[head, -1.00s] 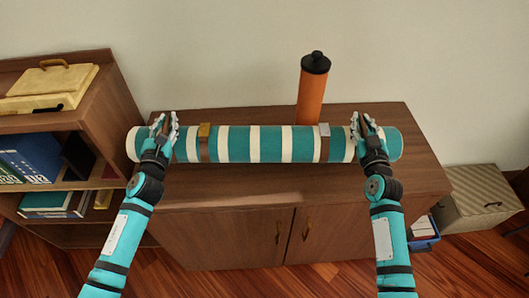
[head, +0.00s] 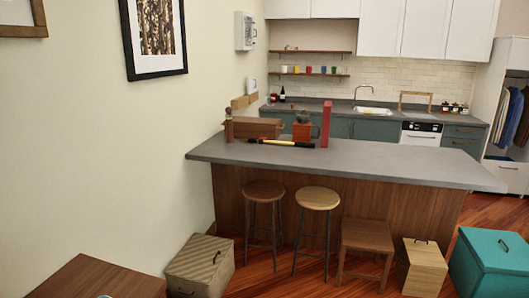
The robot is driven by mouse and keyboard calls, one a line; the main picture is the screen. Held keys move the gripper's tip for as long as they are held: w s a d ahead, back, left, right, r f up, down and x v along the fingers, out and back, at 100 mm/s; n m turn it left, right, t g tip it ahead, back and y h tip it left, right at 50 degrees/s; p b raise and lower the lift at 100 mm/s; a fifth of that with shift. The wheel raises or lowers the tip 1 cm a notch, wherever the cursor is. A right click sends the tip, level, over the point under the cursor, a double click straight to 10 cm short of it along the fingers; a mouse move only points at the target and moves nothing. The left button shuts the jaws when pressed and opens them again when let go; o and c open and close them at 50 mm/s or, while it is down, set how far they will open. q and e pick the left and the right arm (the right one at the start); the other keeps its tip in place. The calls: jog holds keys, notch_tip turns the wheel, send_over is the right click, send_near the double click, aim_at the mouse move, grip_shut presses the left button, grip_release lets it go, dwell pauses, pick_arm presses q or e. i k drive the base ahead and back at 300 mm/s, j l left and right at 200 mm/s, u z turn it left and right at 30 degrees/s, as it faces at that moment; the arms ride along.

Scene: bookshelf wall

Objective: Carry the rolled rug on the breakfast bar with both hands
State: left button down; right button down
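The breakfast bar (head: 400,160) shows in the head view, with a long grey top and a wood-panelled front. Its left end meets the pale wall. The right part of its top is bare. The rolled rug is not in view now. Neither of my grippers is in view, so I cannot see whether they hold it.
On the bar's left part are a wooden box (head: 255,127), an orange item (head: 302,131), a tall red box (head: 326,124) and a yellow-black tool (head: 283,143). Stools (head: 318,198), a striped box (head: 200,265), a wooden box (head: 422,266) and a teal box (head: 492,260) stand before it.

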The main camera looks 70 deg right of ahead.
aim_at(269, 152)
jog(key=k+z, duration=0.15)
jog(key=z, duration=1.65)
jog(key=i+z, duration=0.6)
jog(key=i, duration=0.55)
jog(key=i+j, duration=0.15)
jog(key=i, duration=0.35)
